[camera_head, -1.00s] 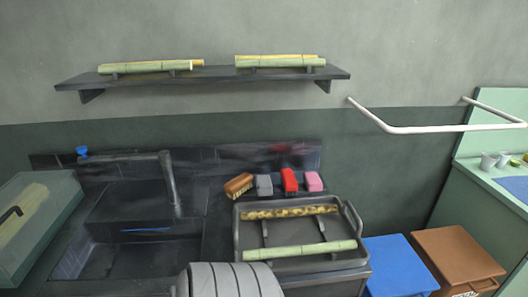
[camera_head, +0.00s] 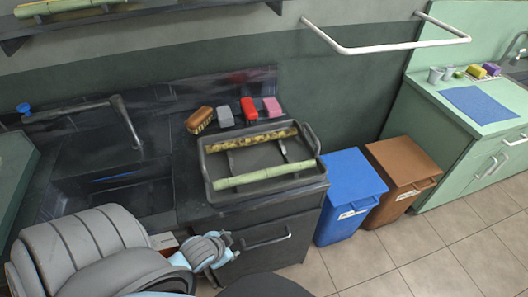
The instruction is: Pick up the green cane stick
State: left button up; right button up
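A green cane stick (camera_head: 265,175) lies across the front of a dark grey tray (camera_head: 208,165) on the counter. A brown-spotted yellowish cane stick (camera_head: 252,138) lies behind it in the same tray, apart from it. More green cane (camera_head: 60,6) lies on the wall shelf, cut by the top edge. A grey, ribbed arm of mine with light blue parts shows at the lower left, below and in front of the tray. I make out no fingertips of either gripper. Nothing touches the green stick from above.
A brown brush (camera_head: 199,119) and grey, red (camera_head: 249,110) and pink blocks stand behind the tray. A sink with a tap (camera_head: 126,121) is left. Blue (camera_head: 350,185) and brown (camera_head: 402,170) bins stand right. A white rail (camera_head: 380,48) juts from the wall.

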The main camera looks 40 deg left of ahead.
pick_arm(q)
jog(key=w+a+r+m+t, duration=0.35)
jog(key=w+r, duration=0.25)
jog(key=r, duration=0.5)
jog(key=m+t+h, duration=0.2)
jog(key=m+h, duration=0.1)
jog(key=m, duration=0.2)
send_near(263, 175)
jog(key=w+f+b, duration=0.1)
jog(key=b, duration=0.7)
jog(key=shift+f+m+t, duration=0.25)
jog(key=shift+f, duration=0.05)
jog(key=b+x, duration=0.3)
jog(key=shift+w+r, duration=0.15)
jog(key=shift+w, duration=0.2)
jog(key=b+x, duration=0.2)
jog(key=x, duration=0.2)
jog(key=shift+w+d+f, duration=0.15)
jog(key=shift+w+f, duration=0.1)
jog(key=shift+f, duration=0.1)
jog(key=shift+w+d, duration=0.1)
jog(key=shift+w, duration=0.05)
jog(key=shift+c, duration=0.2)
pick_arm(e)
notch_tip(263, 175, down, 13)
jog(key=shift+w+d+r, duration=0.15)
jog(key=shift+w+r, duration=0.05)
pick_arm(q)
grip_shut()
